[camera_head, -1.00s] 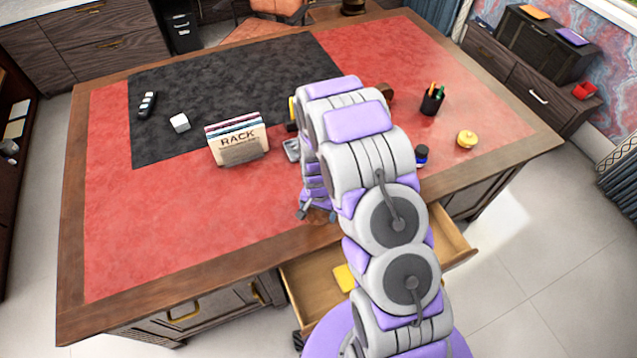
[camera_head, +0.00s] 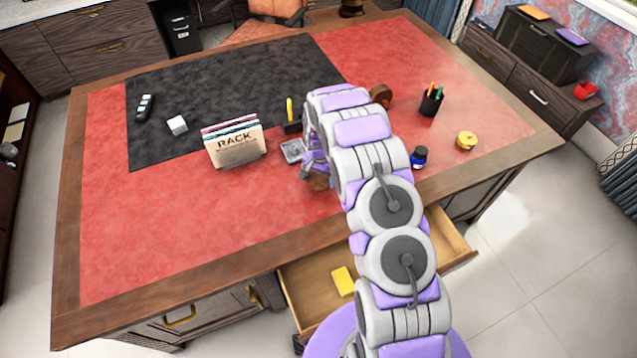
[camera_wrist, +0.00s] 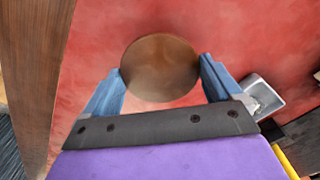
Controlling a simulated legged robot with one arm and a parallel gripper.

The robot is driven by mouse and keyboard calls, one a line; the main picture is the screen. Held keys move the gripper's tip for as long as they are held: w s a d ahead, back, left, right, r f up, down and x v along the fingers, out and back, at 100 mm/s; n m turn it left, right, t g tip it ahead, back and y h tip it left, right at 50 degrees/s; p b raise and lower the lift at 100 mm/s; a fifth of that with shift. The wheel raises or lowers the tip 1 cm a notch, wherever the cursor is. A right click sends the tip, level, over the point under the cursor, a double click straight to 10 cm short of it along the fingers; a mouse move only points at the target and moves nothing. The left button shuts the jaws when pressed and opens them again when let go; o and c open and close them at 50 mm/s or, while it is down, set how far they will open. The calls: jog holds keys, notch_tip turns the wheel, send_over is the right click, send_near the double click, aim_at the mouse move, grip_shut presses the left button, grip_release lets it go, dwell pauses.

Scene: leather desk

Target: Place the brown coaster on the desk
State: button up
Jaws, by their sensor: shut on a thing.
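The brown coaster (camera_wrist: 160,68) is a round disc between the two fingers of my gripper (camera_wrist: 162,82) in the wrist view. My gripper is shut on it, with one finger at each side. In the head view the coaster (camera_head: 318,181) shows in part below my gripper (camera_head: 312,175), over the red leather top near the front edge of the desk (camera_head: 200,220). I cannot tell whether the coaster touches the leather.
A RACK file holder (camera_head: 236,145) stands left of my gripper, with a grey tray (camera_head: 292,150) close by. An ink bottle (camera_head: 419,157), a pen cup (camera_head: 431,102) and a yellow pot (camera_head: 466,140) stand right. An open drawer (camera_head: 310,285) juts out in front. Red leather at left is clear.

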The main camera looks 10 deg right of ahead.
aim_at(319, 180)
notch_tip(319, 180, down, 4)
jog(key=shift+r, duration=0.2)
jog(key=shift+a+r, duration=0.1)
jog(key=shift+a, duration=0.05)
jog(key=o, duration=0.7)
